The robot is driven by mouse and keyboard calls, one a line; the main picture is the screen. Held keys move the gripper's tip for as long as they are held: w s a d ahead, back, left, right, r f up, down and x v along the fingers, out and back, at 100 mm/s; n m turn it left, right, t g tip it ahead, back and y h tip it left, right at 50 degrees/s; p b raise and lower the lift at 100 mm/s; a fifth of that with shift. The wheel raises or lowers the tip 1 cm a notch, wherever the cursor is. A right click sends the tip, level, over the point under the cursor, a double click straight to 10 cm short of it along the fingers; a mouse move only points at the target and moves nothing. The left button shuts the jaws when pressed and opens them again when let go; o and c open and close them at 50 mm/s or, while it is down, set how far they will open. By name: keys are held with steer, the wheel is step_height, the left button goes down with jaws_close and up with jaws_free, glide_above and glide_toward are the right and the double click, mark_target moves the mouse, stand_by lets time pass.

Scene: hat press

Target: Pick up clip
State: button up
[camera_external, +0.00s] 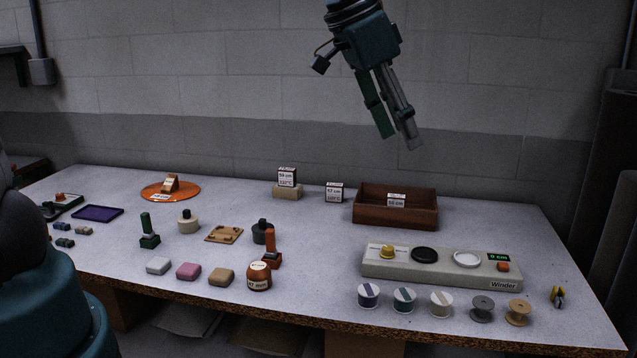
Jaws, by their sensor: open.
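My gripper (400,142) hangs high above the back of the table, in front of the wall. Its fingers point down and are empty.
A long Winder unit (440,282) lies behind a row of several spools (404,299). A brown wooden tray (368,221) stands at the back right. Stamps, blocks, bottles and an orange disc (150,192) fill the left and middle. The right back corner is clear.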

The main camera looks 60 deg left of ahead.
steer(key=w+d+f+m, duration=0.1)
steer(key=w+d+f, duration=0.3)
steer(key=w, duration=0.5)
steer(key=m+g+h, duration=0.1)
steer(key=m+g, duration=0.2)
steer(key=m, duration=0.2)
glide_toward(559, 292)
steer(key=shift+w+f, duration=0.25)
steer(key=shift+f, duration=0.3)
steer(key=shift+x, duration=1.25)
steer(key=shift+f, duration=0.1)
steer(key=shift+x, duration=2.55)
